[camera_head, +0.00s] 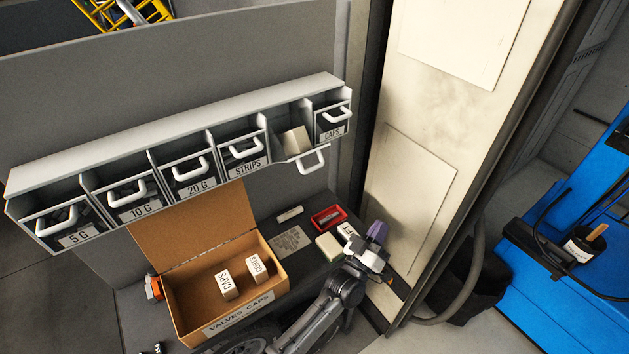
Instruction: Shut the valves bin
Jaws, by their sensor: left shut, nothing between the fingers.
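A row of bins hangs on the grey wall. One bin (303,160), between STRIPS and CAPS, is tipped open, with its handle (313,161) sticking out and down. A pale box (294,140) shows inside it. This bin's label cannot be read, but its neighbours are marked and shut, so it appears to be the valves bin. My left gripper (377,233) is shut and empty, below and to the right of the open bin, apart from it and above the bench's right end. My right gripper is not in view.
An open cardboard box (238,311) marked VALVES CAPS stands on the bench below, holding two small white boxes; its flap (192,224) rises beneath the bins. A red tray (328,217) and a green-white block (329,246) lie near my gripper. A pale door panel (420,180) stands right.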

